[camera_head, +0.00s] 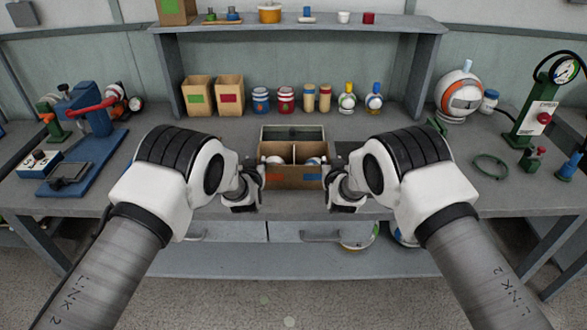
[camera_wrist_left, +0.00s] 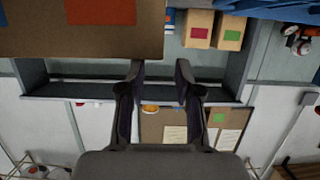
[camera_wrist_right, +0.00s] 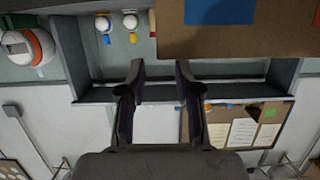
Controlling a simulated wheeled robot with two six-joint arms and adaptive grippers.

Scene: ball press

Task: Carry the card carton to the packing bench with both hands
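The brown card carton (camera_head: 293,181) is at the front middle of the grey workbench, open on top with a divider. Its front has an orange label on the left and a blue label on the right. Parts of round white things show inside. My left gripper (camera_head: 248,196) is near its left front corner and my right gripper (camera_head: 340,196) near its right front corner. In the wrist views the carton (camera_wrist_left: 60,40) (camera_wrist_right: 280,45) lies just past the fingertips. Both finger pairs (camera_wrist_left: 158,68) (camera_wrist_right: 159,68) stand apart with nothing visible gripped. I cannot tell whether they touch the carton.
A dark tray-like thing (camera_head: 293,133) is behind the carton. A blue press (camera_head: 88,110) stands left, and a green gauge stand (camera_head: 535,115) and a large ball (camera_head: 459,96) right. Small boxes (camera_head: 198,96), jars and bottles line the back under a shelf (camera_head: 300,25).

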